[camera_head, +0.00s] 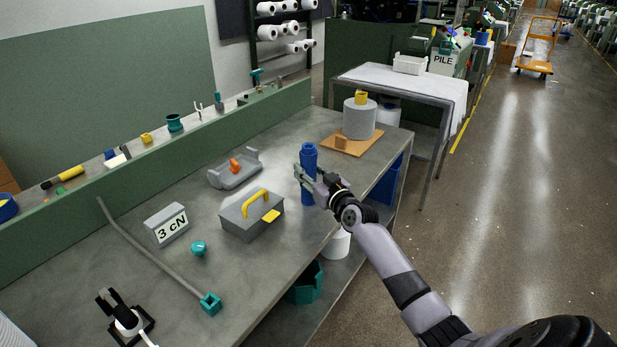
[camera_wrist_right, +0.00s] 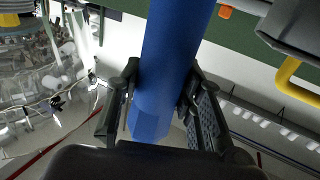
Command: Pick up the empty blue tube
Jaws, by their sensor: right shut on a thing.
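The blue tube (camera_head: 308,160) stands upright near the right edge of the grey workbench in the head view. My right gripper (camera_head: 310,181) is shut on it, with a finger on either side. In the right wrist view the blue tube (camera_wrist_right: 165,75) runs from the top of the picture down between the fingers of my right gripper (camera_wrist_right: 160,95). I cannot tell whether its lower end touches the bench. My left gripper is not in view.
On the bench (camera_head: 250,275) are a grey box with a yellow handle (camera_head: 252,213), a "3 cN" block (camera_head: 167,225), a grey cradle (camera_head: 236,173) and a grey cylinder (camera_head: 359,119) on a wooden board (camera_head: 364,146). A green ledge (camera_head: 215,135) runs along the back.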

